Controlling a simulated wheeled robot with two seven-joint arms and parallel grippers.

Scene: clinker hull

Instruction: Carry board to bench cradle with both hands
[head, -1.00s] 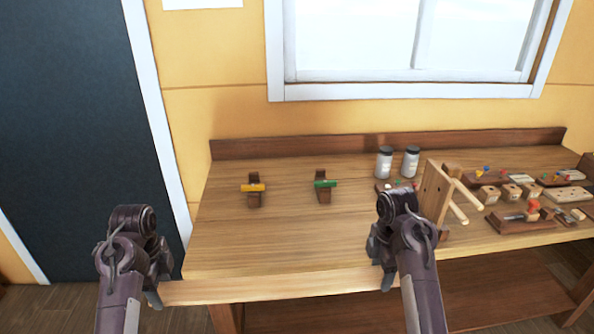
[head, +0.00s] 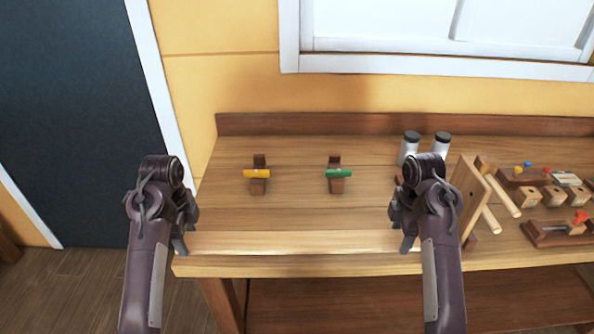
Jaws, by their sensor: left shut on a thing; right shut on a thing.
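A long, pale wooden board (head: 295,242) spans level between my two grippers, over the bench's front edge strip. My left gripper (head: 185,232) is shut on its left end, and my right gripper (head: 405,230) is shut on its right end. The fingertips are partly hidden behind the wrists. The bench cradle is two small brown blocks farther back on the bench: one with a yellow bar (head: 257,174) and one with a green bar (head: 339,174). Both supports are empty and lie beyond the board. I cannot tell the board's exact height above the bench.
The bench top (head: 300,212) is clear between the board and cradle. On the right stand two white jars with dark lids (head: 409,148), an upright wooden rack with pegs (head: 468,192) close to my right gripper, and several small blocks and tools. A low back rail (head: 380,125) runs behind.

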